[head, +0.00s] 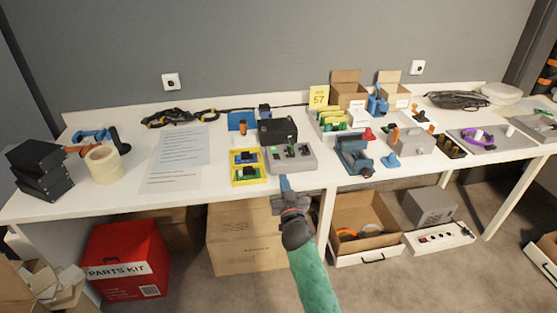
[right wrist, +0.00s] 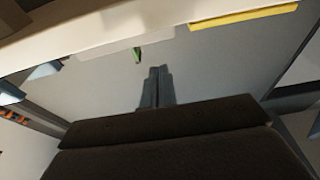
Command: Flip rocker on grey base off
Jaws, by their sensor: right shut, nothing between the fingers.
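The grey base (head: 306,164) sits near the front edge of the table, in the middle of the head view. It has several small dark controls and a small green part on top. They are too small to tell which way the rocker is tipped. My right gripper (head: 285,182) is shut and empty, just in front of the base at the table edge, apparently not touching it. In the right wrist view its closed fingers (right wrist: 156,86) point toward a pale block, likely the grey base (right wrist: 125,46), with a green part below it. My left gripper is not in view.
A yellow-framed unit (head: 246,180) stands left of the base, and a black box (head: 278,131) behind it. A blue vise-like tool (head: 354,158) is to the right. Paper sheets (head: 175,160) lie left. The white table (head: 330,187) has little bare room around the base.

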